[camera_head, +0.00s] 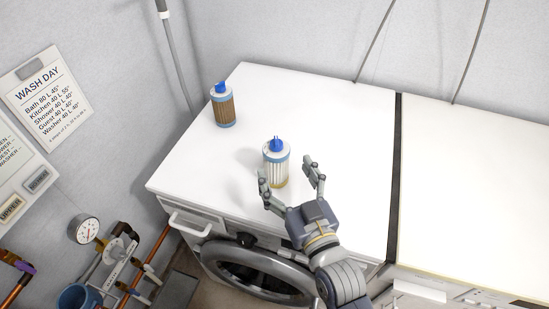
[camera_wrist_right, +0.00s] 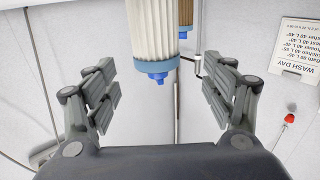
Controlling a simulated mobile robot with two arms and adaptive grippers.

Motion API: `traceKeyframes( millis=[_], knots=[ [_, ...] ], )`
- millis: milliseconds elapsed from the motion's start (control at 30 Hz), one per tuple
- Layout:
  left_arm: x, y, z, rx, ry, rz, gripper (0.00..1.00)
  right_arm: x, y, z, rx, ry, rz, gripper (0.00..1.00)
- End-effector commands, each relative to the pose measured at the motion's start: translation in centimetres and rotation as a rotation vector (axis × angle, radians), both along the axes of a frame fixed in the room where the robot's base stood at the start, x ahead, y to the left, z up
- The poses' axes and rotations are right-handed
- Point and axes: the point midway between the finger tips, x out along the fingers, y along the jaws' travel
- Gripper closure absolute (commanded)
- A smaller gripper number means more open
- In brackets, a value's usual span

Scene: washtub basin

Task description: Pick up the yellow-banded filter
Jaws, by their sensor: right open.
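The yellow-banded filter (camera_head: 277,167) is a white pleated cylinder with a blue top and cap and a yellowish band at its base. It stands upright on the white machine top (camera_head: 330,105). My right gripper (camera_head: 288,170) is open just in front of it, a finger toward each side. In the right wrist view the picture is inverted, and the white filter (camera_wrist_right: 155,30) shows between and beyond the open fingers, blue cap downward. Its yellow band is out of that view. Whether any finger touches it I cannot tell. My left gripper is not in view.
A brown filter with blue ends (camera_head: 223,108) stands farther back left on the same top; it also shows behind the white one in the wrist view (camera_wrist_right: 186,12). A dark gap (camera_head: 394,170) separates a second white top (camera_head: 475,190) at right. The top around the filters is clear.

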Motion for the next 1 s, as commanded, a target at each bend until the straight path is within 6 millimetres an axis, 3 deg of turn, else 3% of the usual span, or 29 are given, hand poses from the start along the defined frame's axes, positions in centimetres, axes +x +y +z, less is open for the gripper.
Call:
traceKeyframes(
  millis=[100,233,600,900,1000],
  knots=[
    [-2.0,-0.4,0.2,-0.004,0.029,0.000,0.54,1.5,0.5,0.1,0.001,-0.001,0.000,0.24],
    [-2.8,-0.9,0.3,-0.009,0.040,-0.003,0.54,2.2,0.8,0.1,0.000,0.000,0.000,0.24],
    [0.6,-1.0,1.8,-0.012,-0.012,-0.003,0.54,6.6,2.0,0.1,-0.001,0.000,-0.001,0.24],
    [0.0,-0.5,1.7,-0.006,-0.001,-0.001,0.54,7.0,2.2,-0.1,0.000,0.001,0.000,0.24],
    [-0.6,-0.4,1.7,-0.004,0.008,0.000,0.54,7.0,2.2,-0.1,0.000,0.001,0.000,0.44]
  ],
)
